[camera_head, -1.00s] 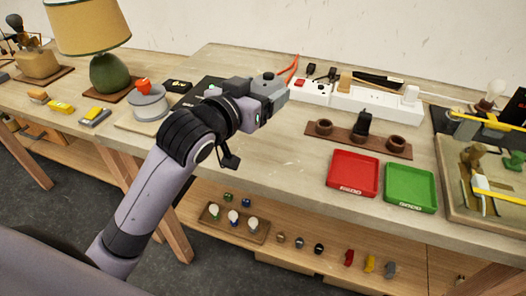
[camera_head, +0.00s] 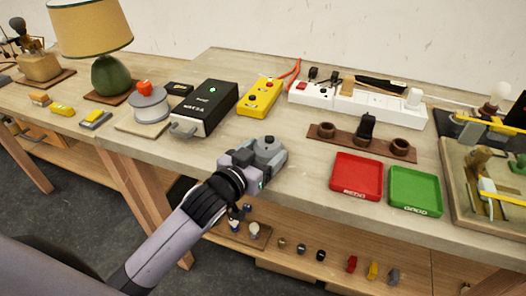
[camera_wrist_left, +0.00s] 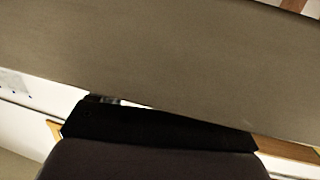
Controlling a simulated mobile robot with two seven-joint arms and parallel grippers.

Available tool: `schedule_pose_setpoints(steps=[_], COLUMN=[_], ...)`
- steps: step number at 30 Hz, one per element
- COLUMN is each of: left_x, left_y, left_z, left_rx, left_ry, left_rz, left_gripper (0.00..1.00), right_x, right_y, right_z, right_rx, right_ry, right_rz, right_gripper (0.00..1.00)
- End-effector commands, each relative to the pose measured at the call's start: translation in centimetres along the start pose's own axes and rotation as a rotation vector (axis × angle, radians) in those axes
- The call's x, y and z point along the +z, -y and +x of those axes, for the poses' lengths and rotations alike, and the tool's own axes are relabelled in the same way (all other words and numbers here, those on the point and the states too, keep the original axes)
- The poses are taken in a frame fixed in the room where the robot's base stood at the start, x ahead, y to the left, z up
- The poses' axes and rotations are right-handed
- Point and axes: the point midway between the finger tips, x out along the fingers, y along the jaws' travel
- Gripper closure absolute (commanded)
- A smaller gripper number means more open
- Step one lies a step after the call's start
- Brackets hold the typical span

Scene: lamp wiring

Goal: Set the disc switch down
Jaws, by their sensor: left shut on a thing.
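My left gripper (camera_head: 266,152) hangs over the front part of the worktable, between the black box and the red tray, with its arm coming from the lower left. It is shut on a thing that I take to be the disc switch. I cannot clearly tell the switch apart from the grey end of the gripper, nor whether it touches the tabletop (camera_head: 315,170). The left wrist view shows a dark part across the bottom and a broad grey-brown surface above, with no clear switch. My right gripper is not in view.
A black box (camera_head: 205,108) and a yellow button box (camera_head: 260,97) stand behind left. A brown holder strip (camera_head: 345,138) lies behind right. The red tray (camera_head: 357,175) and green tray (camera_head: 414,190) lie to the right. Bare tabletop surrounds the gripper.

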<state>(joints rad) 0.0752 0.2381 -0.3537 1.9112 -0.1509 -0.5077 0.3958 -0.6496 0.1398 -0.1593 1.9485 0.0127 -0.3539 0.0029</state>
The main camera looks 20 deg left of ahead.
Motion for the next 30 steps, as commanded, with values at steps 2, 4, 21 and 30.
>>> schedule_pose_setpoints(steps=[2, 4, 21, 30], left_x=[-0.1, -0.1, 0.5, 0.2], left_y=[0.0, 0.0, 0.0, 0.1], left_z=[0.0, 0.0, 0.1, -3.0], left_rx=[0.0, 0.0, 0.0, 0.0], left_ry=[-0.001, -0.001, -0.001, 0.0], left_rz=[0.0, 0.0, 0.001, -0.001], left_gripper=[0.56, 0.56, 0.0, 0.0], right_x=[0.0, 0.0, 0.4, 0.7], right_y=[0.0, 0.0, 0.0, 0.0], right_z=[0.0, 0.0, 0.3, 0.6], right_rx=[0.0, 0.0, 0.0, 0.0], right_ry=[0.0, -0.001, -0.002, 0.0], right_rz=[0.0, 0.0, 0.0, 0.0], right_gripper=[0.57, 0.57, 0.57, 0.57])
